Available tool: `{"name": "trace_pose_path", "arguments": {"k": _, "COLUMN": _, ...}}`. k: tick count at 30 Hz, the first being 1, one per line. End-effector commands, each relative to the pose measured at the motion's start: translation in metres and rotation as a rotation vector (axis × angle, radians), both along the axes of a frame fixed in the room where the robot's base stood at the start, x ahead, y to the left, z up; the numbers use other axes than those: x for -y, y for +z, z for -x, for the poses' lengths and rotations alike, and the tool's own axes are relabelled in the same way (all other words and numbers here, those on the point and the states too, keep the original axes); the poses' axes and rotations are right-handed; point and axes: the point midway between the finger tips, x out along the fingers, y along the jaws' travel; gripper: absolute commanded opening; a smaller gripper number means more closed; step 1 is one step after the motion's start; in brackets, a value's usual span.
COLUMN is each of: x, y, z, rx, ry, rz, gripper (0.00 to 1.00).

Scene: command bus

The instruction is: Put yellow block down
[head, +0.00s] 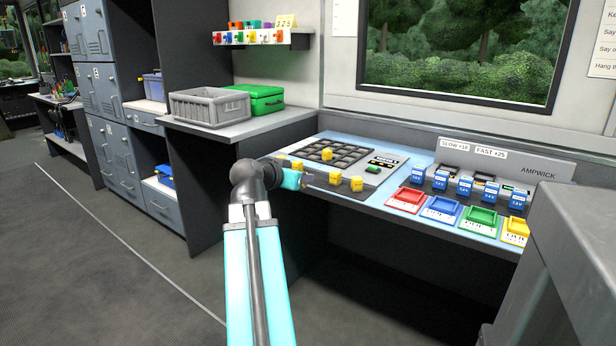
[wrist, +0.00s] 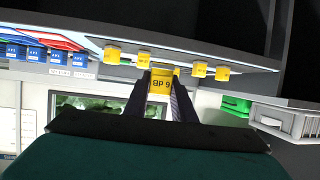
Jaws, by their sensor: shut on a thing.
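In the wrist view my gripper (wrist: 161,88) is shut on a yellow block (wrist: 161,82) marked "6 dB", held between its two dark fingers. In the head view my gripper (head: 306,181) is at the front edge of the grey panel with the dark grid (head: 348,147). Other yellow blocks stand in a row along that edge, two left of my gripper (head: 298,165) and two right of it (head: 357,184). A further yellow block (head: 327,154) shows over the grid. I cannot tell whether it is the held one.
Right of the panel are red (head: 406,200), blue (head: 440,210), green (head: 479,218) and yellow (head: 515,231) trays, with blue labelled blocks (head: 465,188) behind. A grey crate (head: 209,107) and a green box (head: 262,98) stand on the left counter. A grey cabinet (head: 575,250) is at right.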

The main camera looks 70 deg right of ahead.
Motion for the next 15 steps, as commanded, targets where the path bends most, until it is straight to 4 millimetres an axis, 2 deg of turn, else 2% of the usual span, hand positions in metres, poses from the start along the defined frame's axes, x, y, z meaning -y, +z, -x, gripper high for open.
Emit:
{"name": "trace_pose_path", "arguments": {"k": 8, "x": -0.033, "y": -0.017, "z": -0.097, "rx": 0.0, "ry": 0.216, "rz": 0.0, "gripper": 0.01}}
{"name": "trace_pose_path", "arguments": {"k": 15, "x": -0.08, "y": -0.033, "z": -0.188, "rx": -0.001, "ry": 0.428, "rz": 0.0, "gripper": 0.01}}
